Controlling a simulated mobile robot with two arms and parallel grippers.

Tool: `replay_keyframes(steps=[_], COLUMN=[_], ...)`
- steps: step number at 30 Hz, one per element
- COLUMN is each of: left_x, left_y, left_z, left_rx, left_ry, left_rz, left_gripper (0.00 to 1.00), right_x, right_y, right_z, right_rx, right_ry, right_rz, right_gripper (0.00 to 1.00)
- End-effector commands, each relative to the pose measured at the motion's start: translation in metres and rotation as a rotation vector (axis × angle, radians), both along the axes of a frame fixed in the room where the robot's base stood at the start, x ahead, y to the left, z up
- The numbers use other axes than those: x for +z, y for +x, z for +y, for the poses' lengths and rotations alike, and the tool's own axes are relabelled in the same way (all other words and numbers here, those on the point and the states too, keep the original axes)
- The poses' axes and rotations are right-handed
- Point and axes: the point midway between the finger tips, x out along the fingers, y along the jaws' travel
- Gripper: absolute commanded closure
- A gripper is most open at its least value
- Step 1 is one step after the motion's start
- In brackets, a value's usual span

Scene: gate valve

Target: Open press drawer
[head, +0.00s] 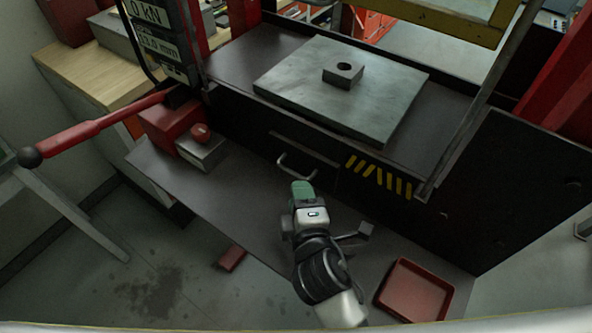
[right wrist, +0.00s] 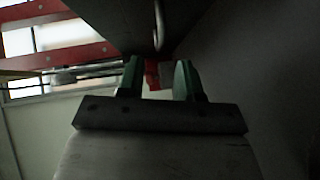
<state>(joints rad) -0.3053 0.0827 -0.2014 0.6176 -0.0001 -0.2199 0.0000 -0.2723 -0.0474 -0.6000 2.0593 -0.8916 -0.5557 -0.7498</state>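The press drawer has a dark front (head: 305,148) below the press table, with a pale U-shaped bar handle (head: 297,165). The drawer looks shut. My right gripper (head: 302,190), with green fingertips, is just below and in front of the handle in the head view. In the right wrist view its two green fingers (right wrist: 158,80) stand apart with a gap between them. A thin pale curved bar (right wrist: 158,25), probably the handle, shows beyond the gap. I cannot tell whether the fingers touch it. My left gripper is not in view.
A steel plate with a small block (head: 343,73) lies on the press table. A red lever (head: 105,122) sticks out left. A red button box (head: 200,146) stands on the grey shelf (head: 240,200). A red tray (head: 415,290) lies at lower right. Yellow stripes mark the front beside the handle.

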Motion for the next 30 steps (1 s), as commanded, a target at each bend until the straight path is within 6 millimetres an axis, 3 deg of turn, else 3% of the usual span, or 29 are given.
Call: replay_keyframes(steps=[3,9,21,28,30], left_x=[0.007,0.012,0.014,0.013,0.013], left_y=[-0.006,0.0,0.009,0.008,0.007], left_z=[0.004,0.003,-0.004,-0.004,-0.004], left_rx=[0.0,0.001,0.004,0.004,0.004], left_ry=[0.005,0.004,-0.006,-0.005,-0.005], left_rz=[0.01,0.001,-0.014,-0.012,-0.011], left_gripper=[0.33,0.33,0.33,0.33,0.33], right_x=[0.0,-0.006,-0.009,-0.009,-0.009], right_y=[0.024,0.049,0.057,0.056,0.056], right_z=[0.004,0.008,0.009,0.009,0.009], right_rx=[-0.001,0.0,-0.001,0.0,0.0], right_ry=[-0.003,0.0,0.0,-0.001,-0.001], right_rz=[-0.002,-0.001,0.0,0.0,0.0], right_gripper=[0.65,0.65,0.65,0.98,1.0])
